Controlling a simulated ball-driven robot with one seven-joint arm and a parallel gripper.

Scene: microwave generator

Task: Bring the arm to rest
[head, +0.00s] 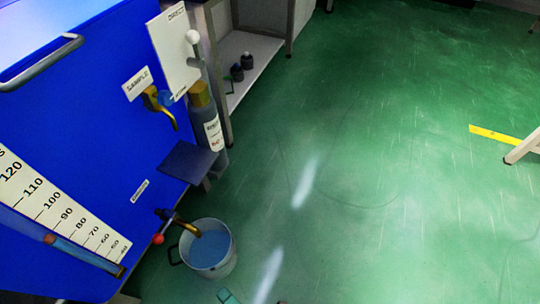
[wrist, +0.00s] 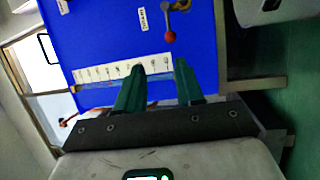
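My gripper (wrist: 160,66) shows in the wrist view with its two dark green fingers apart. Only the blue panel and part of its white scale show between them, so it is open and empty. The fingers point toward the blue machine front (wrist: 190,45). In the head view, a small teal piece (head: 228,296) at the bottom edge looks like a fingertip of mine; the rest of the arm is out of that picture.
The blue machine (head: 110,130) fills the left, with a brass sample tap (head: 160,105) and a lower red-knobbed tap (head: 160,238). A metal bucket (head: 222,262) with bluish contents stands below the lower tap. The green floor (head: 380,200) to the right is mostly clear.

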